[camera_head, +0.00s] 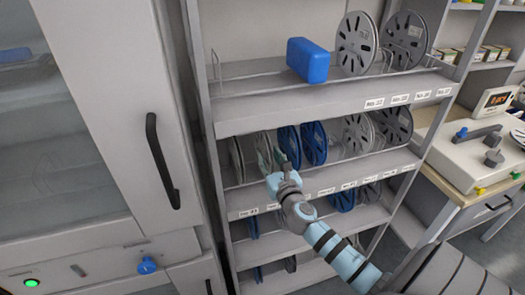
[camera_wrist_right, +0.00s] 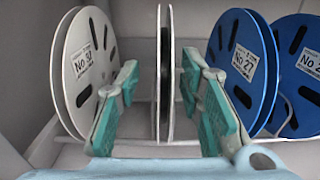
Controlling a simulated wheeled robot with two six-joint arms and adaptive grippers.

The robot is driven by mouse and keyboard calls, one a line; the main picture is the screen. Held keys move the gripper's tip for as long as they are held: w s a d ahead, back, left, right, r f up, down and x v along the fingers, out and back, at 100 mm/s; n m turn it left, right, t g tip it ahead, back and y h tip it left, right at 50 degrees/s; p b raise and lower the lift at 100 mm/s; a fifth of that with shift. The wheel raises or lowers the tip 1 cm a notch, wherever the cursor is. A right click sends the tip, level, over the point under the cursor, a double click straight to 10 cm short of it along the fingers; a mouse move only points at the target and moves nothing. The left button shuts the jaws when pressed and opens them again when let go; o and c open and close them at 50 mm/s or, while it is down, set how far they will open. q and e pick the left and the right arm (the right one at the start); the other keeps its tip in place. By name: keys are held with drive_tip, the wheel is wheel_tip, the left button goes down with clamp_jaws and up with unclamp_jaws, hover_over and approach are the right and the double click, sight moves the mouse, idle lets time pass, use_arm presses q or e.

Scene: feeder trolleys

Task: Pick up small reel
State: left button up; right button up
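My right gripper (camera_head: 277,165) reaches into the second shelf row from the top in the head view. In the right wrist view its teal fingers (camera_wrist_right: 158,85) are open, one on each side of a thin grey reel (camera_wrist_right: 165,70) seen edge-on. A gap shows between the reel and each finger. The same reel (camera_head: 264,150) is partly hidden by the gripper in the head view. To its left stands a grey reel (camera_wrist_right: 80,65) with a number label. To its right stand a blue reel (camera_wrist_right: 240,55) labelled No 27 and another blue reel (camera_wrist_right: 301,65). My left gripper is not in view.
The top shelf holds a blue box (camera_head: 308,60) and large grey reels (camera_head: 357,43). More reels stand on the lower shelves. A grey cabinet (camera_head: 100,100) is close on the left. A bench with a device (camera_head: 478,155) stands on the right.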

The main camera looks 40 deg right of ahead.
sight(264, 145)
drive_tip(key=x, duration=0.6)
drive_tip(key=shift+w+d+b, duration=0.15)
drive_tip(key=shift+d+b, duration=0.15)
drive_tip(key=shift+r, duration=0.1)
clamp_jaws()
